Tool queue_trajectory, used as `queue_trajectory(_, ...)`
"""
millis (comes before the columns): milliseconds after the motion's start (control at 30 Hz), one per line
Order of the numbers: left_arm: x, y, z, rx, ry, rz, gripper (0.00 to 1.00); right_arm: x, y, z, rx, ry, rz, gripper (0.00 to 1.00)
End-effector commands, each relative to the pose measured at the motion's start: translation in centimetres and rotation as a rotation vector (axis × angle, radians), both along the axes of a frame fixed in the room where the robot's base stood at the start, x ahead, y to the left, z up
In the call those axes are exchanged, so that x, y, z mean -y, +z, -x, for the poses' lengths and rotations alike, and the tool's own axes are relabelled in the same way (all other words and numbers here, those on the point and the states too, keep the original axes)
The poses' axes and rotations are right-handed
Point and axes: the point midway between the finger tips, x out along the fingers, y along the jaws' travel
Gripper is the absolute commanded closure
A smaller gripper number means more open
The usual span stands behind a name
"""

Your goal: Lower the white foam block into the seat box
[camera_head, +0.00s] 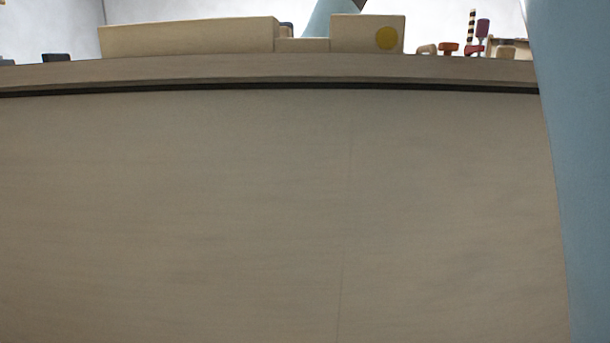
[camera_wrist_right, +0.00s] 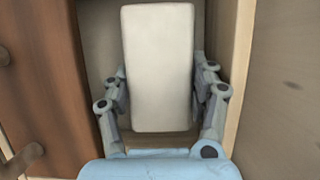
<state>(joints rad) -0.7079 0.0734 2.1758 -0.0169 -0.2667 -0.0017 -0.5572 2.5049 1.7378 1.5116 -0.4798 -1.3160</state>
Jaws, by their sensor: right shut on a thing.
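The white foam block (camera_wrist_right: 160,70) is upright in the middle of the right wrist view. My right gripper (camera_wrist_right: 160,92) is shut on it, with one finger against each side. I cannot tell for sure whether these walls are the seat box, or how deep the block is. In the head view the block and both grippers are out of sight.
A reddish-brown wooden panel (camera_wrist_right: 40,80) with round pegs is left of the block. A broad wooden surface (camera_head: 270,200) fills the head view.

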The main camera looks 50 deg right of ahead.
Motion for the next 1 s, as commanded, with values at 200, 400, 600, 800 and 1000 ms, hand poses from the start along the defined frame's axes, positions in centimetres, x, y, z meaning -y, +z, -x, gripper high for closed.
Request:
queue_trajectory(200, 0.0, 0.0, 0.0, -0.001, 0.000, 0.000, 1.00, 0.0, 0.0, 0.0, 0.000, 0.000, 0.000, 0.20)
queue_trajectory(400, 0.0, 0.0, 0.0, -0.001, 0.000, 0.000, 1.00, 0.0, 0.0, 0.0, -0.001, -0.001, 0.001, 0.14)
queue_trajectory(600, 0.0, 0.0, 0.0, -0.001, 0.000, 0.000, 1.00, -0.1, 0.4, 0.1, -0.001, -0.002, 0.001, 0.14)
queue_trajectory(800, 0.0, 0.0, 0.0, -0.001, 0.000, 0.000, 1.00, -1.1, 3.5, 0.8, 0.003, -0.001, -0.001, 0.14)
queue_trajectory(1000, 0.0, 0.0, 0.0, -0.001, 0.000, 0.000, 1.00, -2.6, 7.7, 1.8, 0.003, 0.001, -0.001, 0.14)
